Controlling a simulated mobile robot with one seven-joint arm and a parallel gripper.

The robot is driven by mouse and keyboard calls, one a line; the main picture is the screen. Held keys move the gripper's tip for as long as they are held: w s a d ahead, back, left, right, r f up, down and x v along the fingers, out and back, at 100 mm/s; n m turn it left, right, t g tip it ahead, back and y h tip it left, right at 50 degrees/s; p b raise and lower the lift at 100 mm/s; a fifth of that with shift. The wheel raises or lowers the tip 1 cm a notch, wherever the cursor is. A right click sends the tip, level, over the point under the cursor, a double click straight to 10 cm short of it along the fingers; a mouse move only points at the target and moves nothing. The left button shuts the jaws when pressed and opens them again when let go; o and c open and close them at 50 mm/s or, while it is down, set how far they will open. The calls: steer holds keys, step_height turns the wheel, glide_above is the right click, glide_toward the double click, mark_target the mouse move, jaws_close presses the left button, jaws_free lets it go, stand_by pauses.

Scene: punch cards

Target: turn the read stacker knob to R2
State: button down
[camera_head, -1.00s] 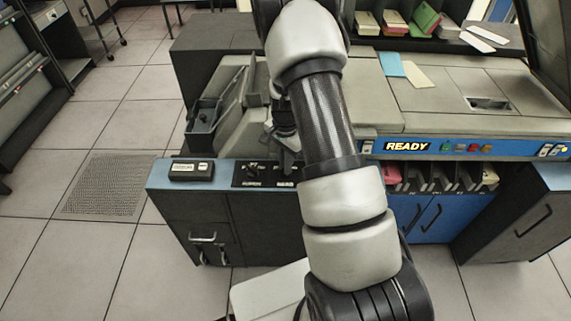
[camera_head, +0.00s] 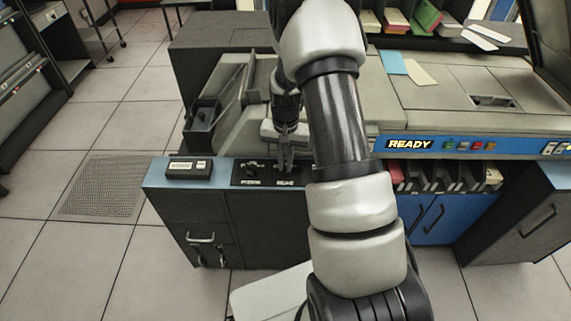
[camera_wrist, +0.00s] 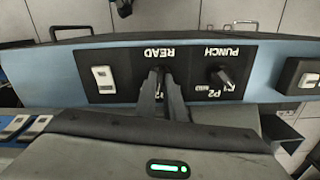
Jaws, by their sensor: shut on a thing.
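The black control panel (camera_wrist: 125,82) shows upside down in the wrist view, with READ and PUNCH lettering. My gripper (camera_wrist: 161,80) is shut on the read stacker knob (camera_wrist: 160,75) under the READ label. The fingers cover most of this knob, and its pointer and the R2 mark cannot be read clearly. The punch knob (camera_wrist: 222,76) stands free to the right, with a P2 mark beside it. In the head view my gripper (camera_head: 284,168) reaches down onto the right part of the panel.
A white switch (camera_wrist: 104,79) sits on the panel's other side. A small labelled box (camera_head: 188,168) is on the blue ledge at left.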

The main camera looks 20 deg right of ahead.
steer(key=shift+n, duration=0.9)
steer(key=c, duration=1.8)
jaws_free()
steer(key=shift+c, duration=0.2)
steer(key=shift+r, duration=0.15)
step_height(320, 180, up, 17)
steer(key=p, duration=0.1)
steer(key=shift+r, duration=0.2)
